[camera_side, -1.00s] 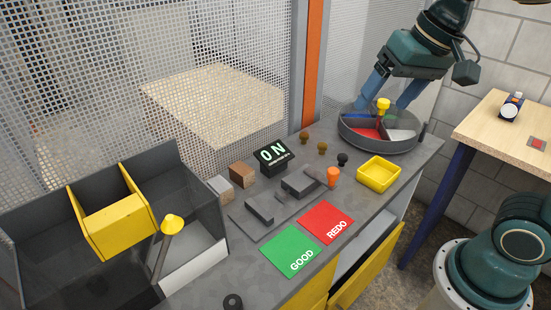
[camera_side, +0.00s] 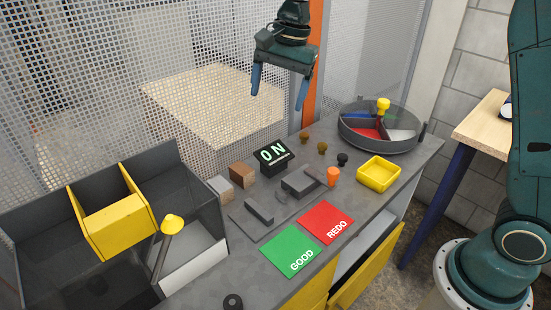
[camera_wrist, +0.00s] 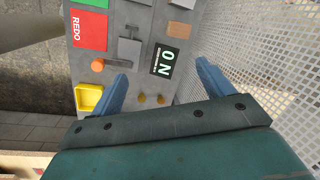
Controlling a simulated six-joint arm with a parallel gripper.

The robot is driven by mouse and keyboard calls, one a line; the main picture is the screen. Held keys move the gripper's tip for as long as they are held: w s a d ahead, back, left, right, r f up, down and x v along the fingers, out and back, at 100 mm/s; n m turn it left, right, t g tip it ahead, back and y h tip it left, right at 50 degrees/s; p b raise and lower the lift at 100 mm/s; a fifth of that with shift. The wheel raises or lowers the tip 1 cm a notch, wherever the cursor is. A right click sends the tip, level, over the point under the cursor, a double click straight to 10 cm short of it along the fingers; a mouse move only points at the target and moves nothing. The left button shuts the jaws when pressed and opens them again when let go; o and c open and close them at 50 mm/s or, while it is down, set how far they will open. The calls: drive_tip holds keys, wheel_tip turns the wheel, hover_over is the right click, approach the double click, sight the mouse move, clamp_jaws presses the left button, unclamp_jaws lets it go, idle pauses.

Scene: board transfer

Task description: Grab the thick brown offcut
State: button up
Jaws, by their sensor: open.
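The brown offcut (camera_side: 243,174) is a small block standing on the grey bench, left of the black ON display (camera_side: 273,157). It also shows near the top of the wrist view (camera_wrist: 180,30). A paler, greyish block (camera_side: 220,188) stands close beside it on the left. My gripper (camera_side: 280,88) is open and empty, fingers pointing down, high above the bench and to the right of the offcut. In the wrist view, my gripper (camera_wrist: 162,74) has its two blue fingers spread wide, with the ON display between and beyond them.
A mesh fence (camera_side: 150,60) runs behind the bench. A grey fixture (camera_side: 298,184), an orange peg (camera_side: 333,176), a yellow tray (camera_side: 379,174) and a round divided tray (camera_side: 350,134) stand to the right. Green GOOD (camera_side: 291,252) and red REDO (camera_side: 326,222) pads lie in front.

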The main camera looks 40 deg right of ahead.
sight(241, 168)
drive_tip(key=shift+w+a+f+m+g, duration=0.3)
drive_tip(key=shift+w+a+f+m, duration=0.8)
drive_tip(key=shift+f, duration=2)
drive_tip(key=shift+w+a+f+m+g, duration=0.45)
drive_tip(key=shift+w+f, duration=1.3)
drive_tip(key=shift+f, duration=1.35)
drive_tip(key=shift+w+a+f+m+g, duration=0.15)
drive_tip(key=shift+w+a+f+m, duration=0.95)
drive_tip(key=shift+f, duration=2)
drive_tip(key=shift+w+d+f+n, duration=0.1)
drive_tip(key=shift+w+d+n, duration=0.2)
drive_tip(key=shift+d, duration=0.2)
drive_tip(key=shift+a+f, duration=0.2)
drive_tip(key=shift+f, duration=1.05)
drive_tip(key=shift+a+f, duration=0.2)
drive_tip(key=shift+f, duration=1.05)
drive_tip(key=c, duration=1.1)
